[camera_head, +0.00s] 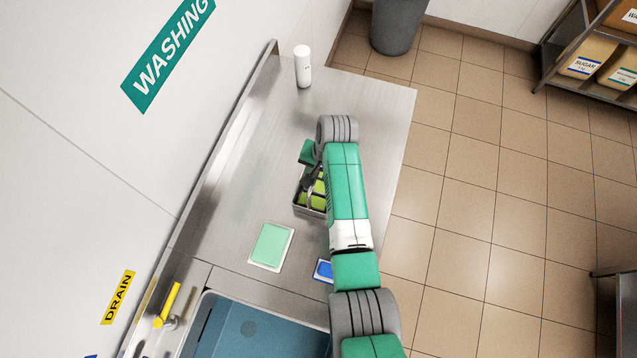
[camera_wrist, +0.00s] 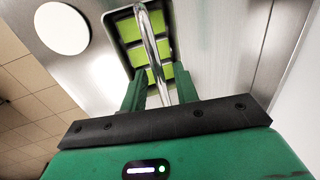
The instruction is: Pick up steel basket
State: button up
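The steel basket (camera_head: 297,208) stands on the steel counter, with bright green contents inside. My arm hides its right side in the head view. In the wrist view the basket (camera_wrist: 122,15) lies beyond the fingers, and its shiny bar handle (camera_wrist: 149,38) runs down between them. My gripper (camera_head: 312,182) is over the basket. In the wrist view my gripper (camera_wrist: 160,78) has its two green fingers apart, one on each side of the handle, with gaps visible. The lower end of the handle is hidden behind the gripper body.
A white bottle (camera_head: 303,68) stands at the counter's far end. A pale green pad (camera_head: 270,245) and a blue item (camera_head: 323,270) lie nearer. A blue sink (camera_head: 250,330) with a yellow tap (camera_head: 168,303) is in front. The wall (camera_head: 110,170) borders the counter's left.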

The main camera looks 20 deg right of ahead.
jog(key=shift+f, duration=0.35)
jog(key=shift+w, duration=0.1)
grip_shut()
jog(key=shift+r, duration=0.1)
dwell(1.0)
